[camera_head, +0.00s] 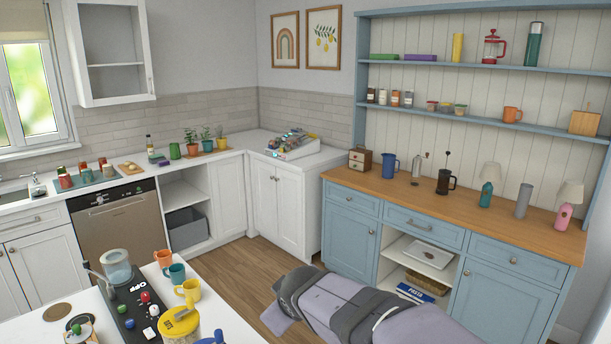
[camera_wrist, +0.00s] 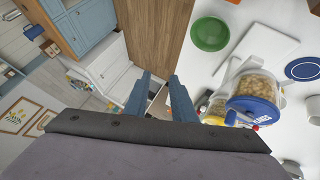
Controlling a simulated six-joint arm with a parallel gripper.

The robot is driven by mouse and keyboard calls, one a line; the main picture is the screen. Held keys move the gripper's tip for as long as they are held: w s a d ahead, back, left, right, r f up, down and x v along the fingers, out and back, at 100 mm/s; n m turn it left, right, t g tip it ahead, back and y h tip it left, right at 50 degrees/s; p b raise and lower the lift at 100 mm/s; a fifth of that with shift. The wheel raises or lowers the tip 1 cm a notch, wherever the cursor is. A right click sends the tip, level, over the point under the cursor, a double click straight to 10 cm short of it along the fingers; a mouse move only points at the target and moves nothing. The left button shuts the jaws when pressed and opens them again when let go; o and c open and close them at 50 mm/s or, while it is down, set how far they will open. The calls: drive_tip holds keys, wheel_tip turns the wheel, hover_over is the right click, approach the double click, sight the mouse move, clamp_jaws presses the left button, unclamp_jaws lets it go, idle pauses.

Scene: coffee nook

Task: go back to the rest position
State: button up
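My gripper (camera_wrist: 160,82) shows in the wrist view as two blue-grey fingers with a clear gap between them. It is open, and nothing is between the fingers. The fingertips appear over the wooden floor (camera_wrist: 152,28) and the edge of a white counter, touching nothing that I can see. In the head view my arm's grey-purple links fill the bottom right of the middle; the gripper itself cannot be made out there.
A blue-lidded jar (camera_wrist: 254,92) and green bowl (camera_wrist: 210,34) stand right in the wrist view. A blue hutch (camera_head: 350,232) stands behind my arm. Open floor lies between.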

drive_tip(key=s+d+f+m+g+h+b, duration=0.1)
drive_tip(key=s+d+f+m, duration=0.25)
drive_tip(key=d, duration=0.35)
drive_tip(key=s+d+f+m+g+h+b, duration=0.1)
drive_tip(key=s+d+f+m, duration=0.3)
drive_tip(key=d, duration=0.3)
drive_tip(key=s+d+f+m+g+b, duration=0.1)
drive_tip(key=s+d+f+g+b, duration=0.15)
drive_tip(key=s+f, duration=0.5)
drive_tip(key=s+d+f+m+g+b, duration=0.1)
drive_tip(key=s+d+f+g, duration=0.2)
drive_tip(key=s+f, duration=0.5)
drive_tip(key=s+r+p, duration=0.3)
drive_tip(key=r+p, duration=0.9)
drive_tip(key=shift+a+r+g, duration=0.3)
drive_tip(key=shift+r+g, duration=0.05)
drive_tip(key=shift+g, duration=0.1)
